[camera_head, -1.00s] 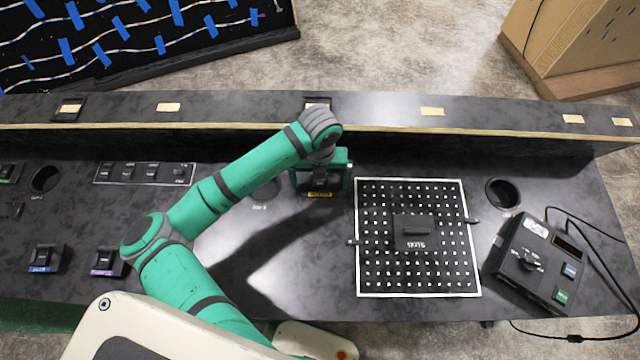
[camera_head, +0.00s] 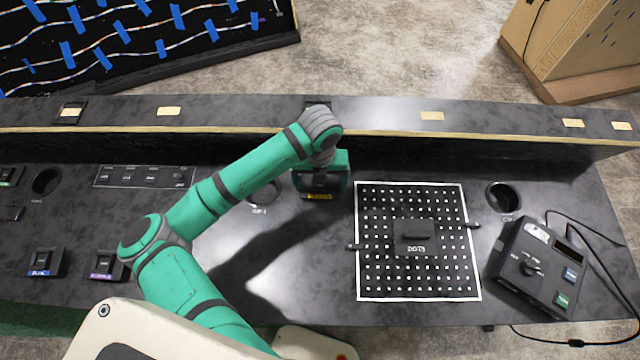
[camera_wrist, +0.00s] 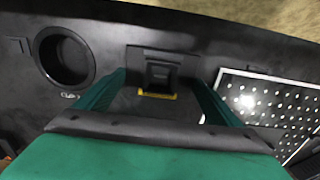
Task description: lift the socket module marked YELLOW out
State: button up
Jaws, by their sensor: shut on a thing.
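The socket module marked YELLOW is a small black block with a yellow label (camera_head: 319,196) on its near edge. It sits in the middle of the console, left of the white-dotted panel. My gripper (camera_head: 321,180) reaches down over it from behind and hides part of it. In the wrist view, the black module (camera_wrist: 160,72) shows between my two green fingers (camera_wrist: 160,88), with its yellow strip toward the gripper. My gripper is shut on this module. I cannot tell whether its base is clear of the console.
A round hole (camera_head: 264,192) lies just left of the module. The dotted panel (camera_head: 369,285) is close on the right, with a black block (camera_head: 415,236) on it. A raised ledge (camera_head: 380,112) runs behind. Blue-marked (camera_head: 44,262) and purple-marked (camera_head: 105,265) modules stand at left; a control box (camera_head: 535,268) at right.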

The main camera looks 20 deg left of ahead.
notch_tip(320, 180, up, 31)
jog(key=shift+f, duration=0.15)
dwell(0.6)
jog(key=shift+d, duration=0.1)
